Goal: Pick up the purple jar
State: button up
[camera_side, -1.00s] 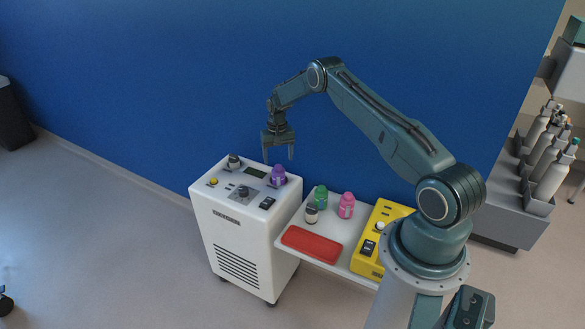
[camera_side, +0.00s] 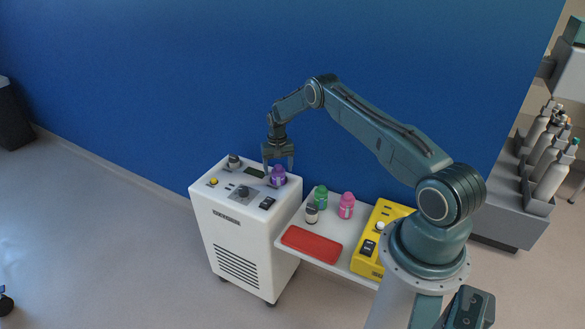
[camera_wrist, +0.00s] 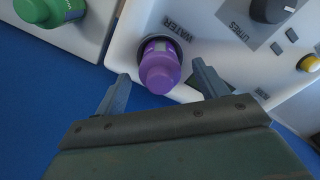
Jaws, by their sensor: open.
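The purple jar (camera_side: 278,175) stands upright on the top of the white machine (camera_side: 240,215), near its back right corner. My gripper (camera_side: 278,165) is open just above and around the jar's upper part in the side view. In the wrist view the purple jar (camera_wrist: 160,68) lies between and a little beyond the two open fingers of my gripper (camera_wrist: 160,85). There is a gap on both sides, and I see no contact. The jar's base is partly hidden by its own body in the wrist view.
A green jar (camera_side: 320,197), a pink jar (camera_side: 346,205) and a small white jar with a dark lid (camera_side: 311,214) stand on the side shelf, with a red tray (camera_side: 312,244) and a yellow box (camera_side: 379,240). A knob (camera_side: 234,161) and switches rise from the machine's top. The blue wall is close behind.

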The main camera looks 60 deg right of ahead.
jog(key=c, duration=1.4)
jog(key=shift+c, duration=0.2)
jog(key=shift+r, duration=0.15)
notch_tip(320, 180, up, 20)
